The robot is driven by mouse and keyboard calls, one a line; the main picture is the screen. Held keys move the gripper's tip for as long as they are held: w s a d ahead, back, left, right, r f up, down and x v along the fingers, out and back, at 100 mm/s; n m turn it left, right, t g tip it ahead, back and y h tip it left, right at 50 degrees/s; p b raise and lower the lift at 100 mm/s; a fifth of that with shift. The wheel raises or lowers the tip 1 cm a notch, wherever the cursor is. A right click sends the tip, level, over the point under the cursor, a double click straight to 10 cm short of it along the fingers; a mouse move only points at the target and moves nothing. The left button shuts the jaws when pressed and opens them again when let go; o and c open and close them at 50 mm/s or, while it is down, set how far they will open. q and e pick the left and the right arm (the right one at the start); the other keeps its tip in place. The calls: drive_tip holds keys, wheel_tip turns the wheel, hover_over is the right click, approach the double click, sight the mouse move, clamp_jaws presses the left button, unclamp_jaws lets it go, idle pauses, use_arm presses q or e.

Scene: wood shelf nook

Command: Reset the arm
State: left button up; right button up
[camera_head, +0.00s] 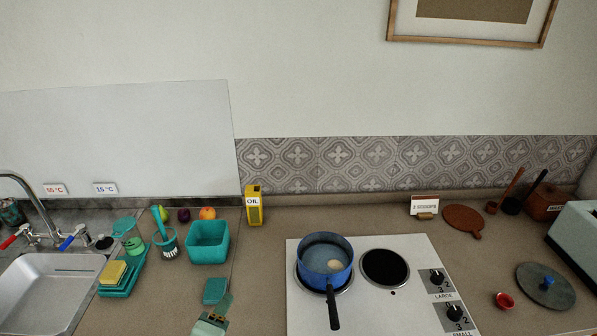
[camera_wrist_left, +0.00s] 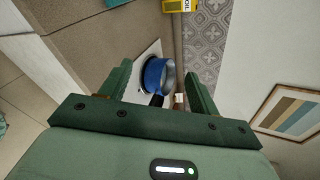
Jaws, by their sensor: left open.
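Beyond the fingers a blue pot (camera_wrist_left: 154,74) shows in the distance. In the head view the blue pot (camera_head: 325,262) sits on the left burner, with a pale round item (camera_head: 335,265) inside and its dark handle toward me. My right gripper is not in view.
A teal bin (camera_head: 208,241), yellow oil carton (camera_head: 254,206) and sink (camera_head: 50,290) are on the left. The white stove (camera_head: 402,310) has a bare burner (camera_head: 385,268). A grey lid (camera_head: 545,287) and small red bowl (camera_head: 504,301) lie right. Counter between gripper and stove is clear.

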use_arm(q)
drive_tip(key=s+a+f+n+g+y, duration=0.3)
drive_tip(key=s+a+n+g+y, duration=0.25)
drive_tip(key=s+a+n, duration=0.75)
drive_tip(key=s+d+f+n+g+h+b, duration=0.1)
drive_tip(key=s+f+n+g+h+b, duration=0.15)
drive_tip(key=f, duration=1.45)
drive_tip(key=s+d+f+n+g+h+b, duration=0.15)
drive_tip(key=f+b, duration=0.25)
drive_tip(key=f, duration=1.3)
drive_tip(key=s+f+n+g+b, duration=0.1)
drive_tip(key=s+f+b, duration=0.3)
drive_tip(key=s+f, duration=1.4)
drive_tip(key=shift+s+f+n+g+h+b, duration=0.3)
drive_tip(key=shift+f+n+g+h+b, duration=0.1)
drive_tip(key=shift+f+g, duration=0.4)
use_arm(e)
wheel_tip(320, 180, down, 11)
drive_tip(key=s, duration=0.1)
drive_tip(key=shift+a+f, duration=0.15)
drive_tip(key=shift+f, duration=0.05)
